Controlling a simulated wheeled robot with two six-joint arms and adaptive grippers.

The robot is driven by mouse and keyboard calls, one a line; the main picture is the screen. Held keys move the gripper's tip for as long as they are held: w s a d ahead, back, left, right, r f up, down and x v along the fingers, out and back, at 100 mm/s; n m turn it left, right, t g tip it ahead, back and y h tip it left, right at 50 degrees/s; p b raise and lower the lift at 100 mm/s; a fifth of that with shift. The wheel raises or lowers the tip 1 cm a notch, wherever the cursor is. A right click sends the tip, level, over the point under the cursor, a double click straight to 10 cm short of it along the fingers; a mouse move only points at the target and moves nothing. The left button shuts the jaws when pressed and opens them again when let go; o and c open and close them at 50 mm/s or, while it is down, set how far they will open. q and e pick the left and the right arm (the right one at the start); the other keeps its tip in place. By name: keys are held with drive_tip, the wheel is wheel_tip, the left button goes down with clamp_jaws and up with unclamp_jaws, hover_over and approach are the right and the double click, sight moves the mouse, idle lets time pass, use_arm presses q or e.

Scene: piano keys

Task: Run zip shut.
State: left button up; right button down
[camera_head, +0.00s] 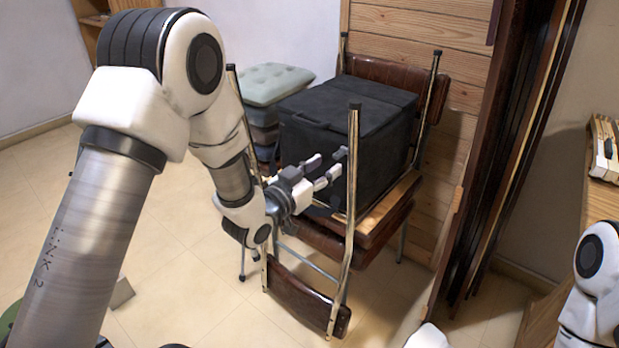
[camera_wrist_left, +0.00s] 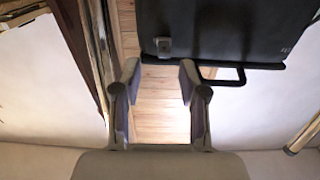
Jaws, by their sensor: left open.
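A black box-shaped bag (camera_head: 335,130) sits on a brown chair. Its dark side also fills the upper right of the left wrist view (camera_wrist_left: 225,25). A small grey tab (camera_wrist_left: 163,44), perhaps the zip pull, shows near its lower left corner there. A black loop (camera_wrist_left: 222,79) hangs at its lower edge. I cannot make out the zip line. My left gripper (camera_head: 326,168) is open and empty in front of the bag's near side; it also shows in the left wrist view (camera_wrist_left: 158,76), with the tab just beyond its fingertips. My right gripper is not clearly visible.
Metal chair posts (camera_head: 351,200) stand close beside my left gripper. A stool with a pale green cushion (camera_head: 275,84) is behind, to the left. Dark wooden boards (camera_head: 505,150) lean at the right. The tiled floor (camera_head: 190,260) is mostly clear at left.

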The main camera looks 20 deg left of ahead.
use_arm(q)
drive_tip(key=v, duration=0.6)
drive_tip(key=shift+s, duration=0.35)
drive_tip(key=s+f+n+g+y, duration=0.15)
drive_tip(key=s+f+g, duration=0.35)
drive_tip(key=f, duration=0.9)
drive_tip(key=s+f+g+y, duration=0.25)
drive_tip(key=s+f, duration=0.55)
drive_tip(key=f, duration=0.5)
drive_tip(key=s+a+f+n+g+y, duration=0.1)
drive_tip(key=s+a+f+n+g, duration=0.15)
drive_tip(key=s+f+g, duration=0.7)
drive_tip(key=s+a+y, duration=0.1)
drive_tip(key=s+a, duration=0.2)
drive_tip(key=s, duration=0.7)
wheel_tip(320, 180, up, 25)
drive_tip(key=p, duration=2.4)
drive_tip(key=shift+w+d, duration=0.2)
drive_tip(key=shift+d, duration=0.05)
